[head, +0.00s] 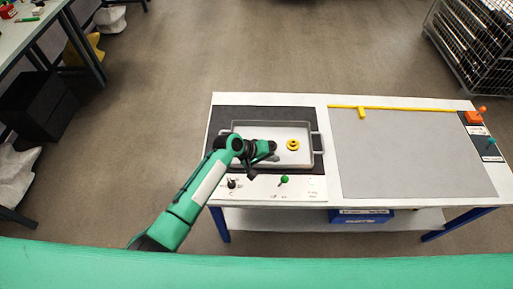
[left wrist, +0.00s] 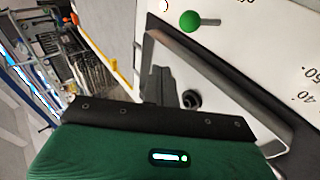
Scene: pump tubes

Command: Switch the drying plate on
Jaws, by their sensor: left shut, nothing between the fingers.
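The drying plate (head: 300,111) is a dark flat panel on the left part of the white table, with a grey metal tray (head: 319,145) on it. Its white front strip carries a green-knobbed lever (head: 284,180) and a black knob (head: 231,184). In the left wrist view the green knob (left wrist: 190,21) sits at the left end of a short slot, near a small pale round spot. My left gripper (head: 262,162) is shut and empty above the tray's front left part, behind and left of the green knob and apart from it. My right gripper is not in view.
A yellow ring-shaped part (head: 293,145) lies in the tray. A grey mat (head: 410,150) covers the table's right part, with a yellow bar (head: 400,108) along its back edge. Orange and blue levers stand at the right end (head: 474,118). A wire cage (head: 480,45) stands behind.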

